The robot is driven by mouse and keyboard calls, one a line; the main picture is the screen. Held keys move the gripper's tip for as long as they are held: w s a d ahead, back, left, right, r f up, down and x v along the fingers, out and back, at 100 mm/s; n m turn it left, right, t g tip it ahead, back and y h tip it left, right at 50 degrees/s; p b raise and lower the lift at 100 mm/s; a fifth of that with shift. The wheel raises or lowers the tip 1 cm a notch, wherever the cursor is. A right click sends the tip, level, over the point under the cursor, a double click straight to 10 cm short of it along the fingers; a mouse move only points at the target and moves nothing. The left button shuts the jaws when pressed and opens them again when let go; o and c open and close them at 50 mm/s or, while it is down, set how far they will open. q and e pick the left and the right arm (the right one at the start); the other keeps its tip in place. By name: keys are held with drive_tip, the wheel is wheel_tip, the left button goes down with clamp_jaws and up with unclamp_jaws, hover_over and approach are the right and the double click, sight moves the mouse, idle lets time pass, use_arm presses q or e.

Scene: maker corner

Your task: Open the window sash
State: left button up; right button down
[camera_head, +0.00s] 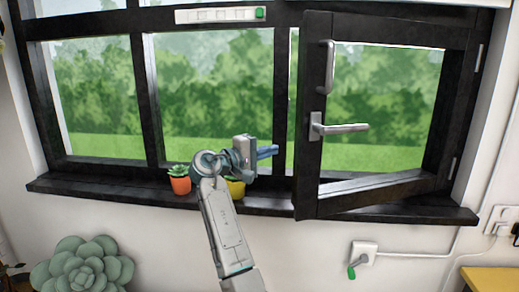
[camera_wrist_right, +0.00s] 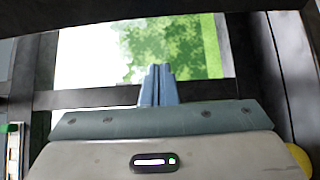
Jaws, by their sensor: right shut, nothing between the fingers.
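The window sash (camera_head: 308,170) is the dark framed right-hand pane, hinged at its right side. It stands ajar, its free left edge swung into the room. A silver lever handle (camera_head: 340,129) lies horizontal on its left stile, with an upright silver pull handle (camera_head: 326,66) above it. My right gripper (camera_head: 270,152) is left of the sash's free edge in the head view, apart from the lever. Its blue fingers are shut and empty, also in the right wrist view (camera_wrist_right: 158,82). My left gripper is not in view.
An orange pot (camera_head: 180,185) with a plant and a yellow pot (camera_head: 236,189), partly behind my arm, stand on the dark sill (camera_head: 110,186). A large succulent (camera_head: 80,268) is lower left. A wall outlet (camera_head: 363,252) with a green-tipped part is below the sash. A yellow surface (camera_head: 490,279) is lower right.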

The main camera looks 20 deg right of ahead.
drive_tip(key=s+d+p, duration=0.3)
drive_tip(key=shift+s+d, duration=0.1)
drive_tip(key=shift+d, duration=0.25)
idle(0.3)
